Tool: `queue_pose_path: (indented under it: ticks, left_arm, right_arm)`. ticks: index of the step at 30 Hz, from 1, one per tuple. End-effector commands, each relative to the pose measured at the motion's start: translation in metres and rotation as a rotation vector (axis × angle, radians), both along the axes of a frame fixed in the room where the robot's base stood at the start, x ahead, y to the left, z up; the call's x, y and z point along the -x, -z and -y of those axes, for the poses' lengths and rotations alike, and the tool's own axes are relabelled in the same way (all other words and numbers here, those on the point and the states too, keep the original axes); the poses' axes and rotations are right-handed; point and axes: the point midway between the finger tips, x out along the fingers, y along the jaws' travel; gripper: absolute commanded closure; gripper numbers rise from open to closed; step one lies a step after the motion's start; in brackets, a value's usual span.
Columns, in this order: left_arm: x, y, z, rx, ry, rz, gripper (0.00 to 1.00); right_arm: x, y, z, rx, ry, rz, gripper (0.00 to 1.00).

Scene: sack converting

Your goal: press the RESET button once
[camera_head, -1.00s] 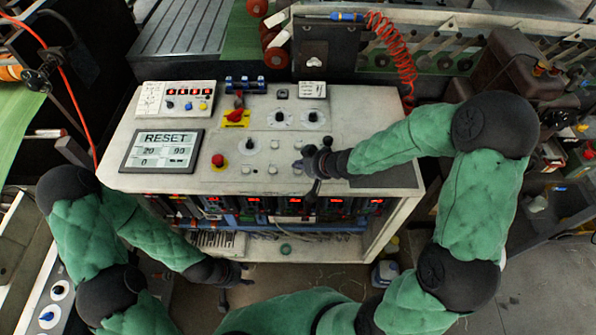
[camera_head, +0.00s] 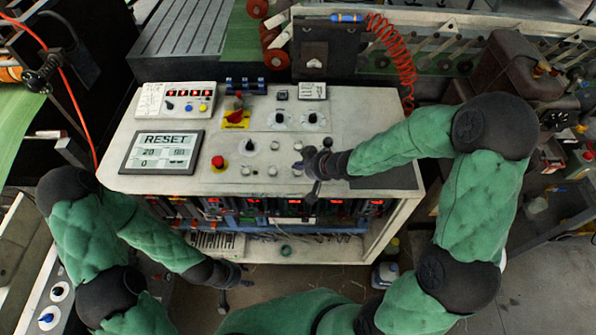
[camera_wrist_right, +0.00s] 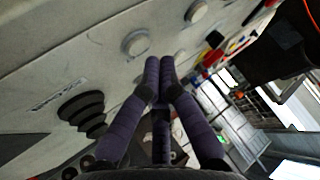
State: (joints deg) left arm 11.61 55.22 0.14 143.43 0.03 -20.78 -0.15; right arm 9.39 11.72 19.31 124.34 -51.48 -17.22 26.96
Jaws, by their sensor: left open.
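The control panel (camera_head: 225,110) has a display (camera_head: 160,152) that reads RESET. Several small pale round buttons, such as one at the front (camera_head: 272,171), sit on the panel's right half. Their labels are too small to read, so I cannot tell which is RESET. My right gripper (camera_head: 303,165) is over the panel's front right, close to these buttons. In the right wrist view its fingertips (camera_wrist_right: 159,62) are together and empty, near a pale round button (camera_wrist_right: 135,43); contact is not clear. My left gripper (camera_head: 238,275) is open and empty, low in front of the cabinet.
A red mushroom button (camera_head: 218,162), black dials (camera_head: 279,118) and a red switch on a yellow plate (camera_head: 237,118) share the panel. A coiled red hose (camera_head: 395,50) hangs behind.

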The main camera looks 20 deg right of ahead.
Motion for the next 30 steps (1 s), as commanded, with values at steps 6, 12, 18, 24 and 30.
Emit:
queue_pose_path:
  ticks: [6,12,18,24,30]
  left_arm:
    - [0.0,0.001,0.0,0.0,0.0,0.0,0.55]
    - [0.0,0.004,0.0,0.0,0.0,0.0,0.55]
    - [0.0,0.004,0.0,0.0,0.0,0.0,0.55]
    - [0.0,0.004,0.0,0.0,0.0,0.0,0.55]
    - [0.0,0.005,0.0,0.0,0.0,0.0,0.55]
  right_arm:
    - [0.0,0.002,0.0,0.0,0.0,0.0,1.0]
    - [0.0,0.008,0.0,0.0,0.0,0.0,1.0]
    - [0.0,0.008,0.0,0.0,0.0,0.0,1.0]
    - [0.0,0.008,0.0,0.0,0.0,0.0,1.0]
    - [0.0,0.01,0.0,0.0,0.0,0.0,1.0]
